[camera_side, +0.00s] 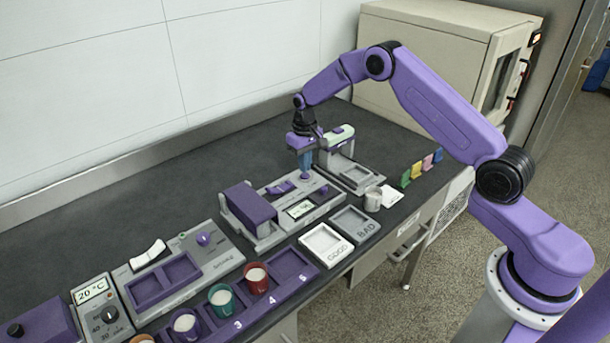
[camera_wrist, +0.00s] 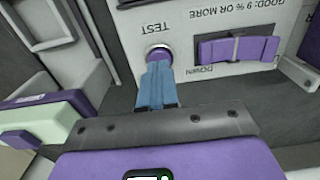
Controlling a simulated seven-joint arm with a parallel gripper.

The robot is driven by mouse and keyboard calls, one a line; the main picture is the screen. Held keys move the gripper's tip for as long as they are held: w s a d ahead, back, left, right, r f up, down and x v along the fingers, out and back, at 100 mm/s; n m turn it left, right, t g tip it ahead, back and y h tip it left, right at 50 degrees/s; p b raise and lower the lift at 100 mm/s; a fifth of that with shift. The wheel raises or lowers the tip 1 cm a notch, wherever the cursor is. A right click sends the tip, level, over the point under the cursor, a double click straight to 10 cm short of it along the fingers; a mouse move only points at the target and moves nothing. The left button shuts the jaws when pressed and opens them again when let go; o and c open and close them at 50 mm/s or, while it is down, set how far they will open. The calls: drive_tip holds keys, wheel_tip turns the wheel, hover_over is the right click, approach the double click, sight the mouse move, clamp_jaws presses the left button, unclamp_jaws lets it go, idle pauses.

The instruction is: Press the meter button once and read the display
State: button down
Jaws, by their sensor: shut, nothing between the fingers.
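The meter (camera_side: 330,203) is a grey unit with a purple block at its left end and a small display (camera_side: 300,208). The display has dark marks too small to read in the side view, and it is out of the wrist view. The round purple button (camera_wrist: 158,53), with a silver ring and the label TEST, shows in the wrist view. My gripper (camera_side: 305,177) points down over the back of the meter, its blue fingers shut and empty. In the wrist view the fingertips (camera_wrist: 158,68) overlap the button's near edge. I cannot tell whether they press it.
A purple lever (camera_wrist: 238,49) marked DOWN sits beside the button. A grey device with a pale green top (camera_side: 338,136) stands close behind my gripper. GOOD (camera_side: 326,243) and BAD (camera_side: 355,224) trays, a metal cup (camera_side: 373,199) and a purple cup rack (camera_side: 290,268) lie in front.

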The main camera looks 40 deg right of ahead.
drive_tip(key=shift+r, duration=2.85)
drive_tip(key=shift+r, duration=1.1)
idle(3.2)
